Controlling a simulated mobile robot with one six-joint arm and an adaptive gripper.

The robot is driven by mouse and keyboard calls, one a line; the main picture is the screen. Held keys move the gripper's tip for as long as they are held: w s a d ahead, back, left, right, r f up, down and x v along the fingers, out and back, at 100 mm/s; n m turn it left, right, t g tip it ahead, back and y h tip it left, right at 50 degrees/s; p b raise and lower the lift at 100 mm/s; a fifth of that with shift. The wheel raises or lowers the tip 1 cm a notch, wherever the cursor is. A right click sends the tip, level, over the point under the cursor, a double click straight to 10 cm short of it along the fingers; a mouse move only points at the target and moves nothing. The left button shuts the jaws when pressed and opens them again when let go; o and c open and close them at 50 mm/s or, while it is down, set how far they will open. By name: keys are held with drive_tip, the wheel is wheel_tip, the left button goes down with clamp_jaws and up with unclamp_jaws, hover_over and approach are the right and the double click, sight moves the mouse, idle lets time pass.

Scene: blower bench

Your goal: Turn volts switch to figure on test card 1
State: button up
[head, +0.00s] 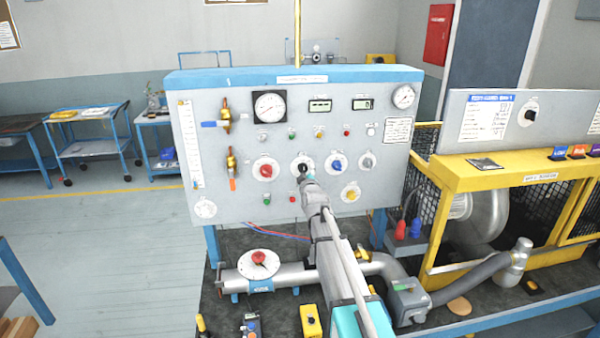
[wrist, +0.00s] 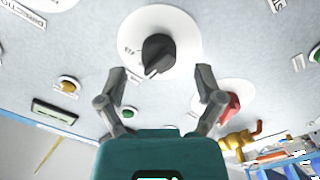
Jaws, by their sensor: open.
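A black knob (head: 303,168) on a white round dial sits mid-panel, and I take it as the volts switch, though its label is not readable. In the wrist view the same black knob (wrist: 157,54) is close, with its pointer slanting to the lower left. My gripper (head: 307,180) is in front of it, and in the wrist view my gripper (wrist: 161,72) is open, its fingers apart on either side just below the knob, with no clear contact. A printed card (head: 487,117) hangs on the right-hand panel; its text and whether it is test card 1 cannot be told.
A red knob (head: 265,169) and a blue knob (head: 337,165) flank the black one closely. A yellow knob (head: 351,192) is lower right. A printed plate (head: 398,130) is at the panel's right. Pipes and a red-handled valve (head: 260,259) lie below on the bench.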

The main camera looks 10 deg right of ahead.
drive_tip(key=shift+w, duration=1.2)
